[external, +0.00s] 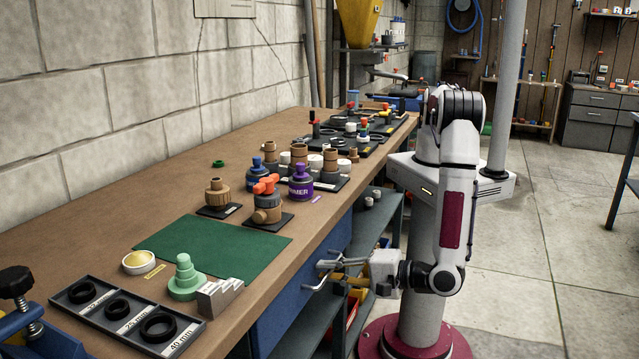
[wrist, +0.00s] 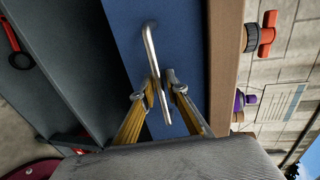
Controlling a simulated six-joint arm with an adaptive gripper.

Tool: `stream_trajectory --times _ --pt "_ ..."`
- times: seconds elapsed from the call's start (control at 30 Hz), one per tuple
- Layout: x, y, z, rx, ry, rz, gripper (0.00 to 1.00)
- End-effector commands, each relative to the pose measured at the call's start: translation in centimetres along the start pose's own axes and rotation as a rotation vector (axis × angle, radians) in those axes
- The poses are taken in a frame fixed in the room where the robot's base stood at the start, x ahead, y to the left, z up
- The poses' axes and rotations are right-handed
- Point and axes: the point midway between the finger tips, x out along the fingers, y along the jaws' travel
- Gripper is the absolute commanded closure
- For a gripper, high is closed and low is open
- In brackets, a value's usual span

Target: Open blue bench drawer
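The blue drawer front (external: 283,313) is under the front edge of the wooden bench. It looks flush with the bench front; I see no clear gap. In the wrist view the drawer front (wrist: 185,40) carries a silver bar handle (wrist: 151,48). My gripper (wrist: 162,82) is at the handle, one finger on each side, with the bar passing between the tips. The fingers are apart; a small gap shows beside the right finger. Whether the left finger touches the bar is unclear. In the external view my gripper (external: 322,274) is in front of the drawer.
The bench top (external: 120,235) holds a green mat (external: 212,246), a grey tray of black rings (external: 125,313), pipe fittings and a purple bottle (external: 301,182). Dark shelves (external: 372,227) stand below. Open floor (external: 560,260) lies to the right.

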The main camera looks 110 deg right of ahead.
Motion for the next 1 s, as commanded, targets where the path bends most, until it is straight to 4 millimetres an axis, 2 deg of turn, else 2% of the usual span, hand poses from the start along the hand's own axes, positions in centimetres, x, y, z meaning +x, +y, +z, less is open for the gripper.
stream_trajectory --times 0.23,0.3,0.67,0.87,1.0 --pt "0.0 0.0 0.0 0.0 0.0 0.0 0.86" --pt "0.0 0.0 0.0 0.0 0.0 0.0 1.0" --pt "-0.4 0.1 0.1 0.0 -0.002 -0.001 1.0" --pt "-2.2 0.4 0.1 0.0 -0.003 -0.002 1.0" --pt "-4.5 0.9 0.2 0.001 -0.006 0.0 1.0"
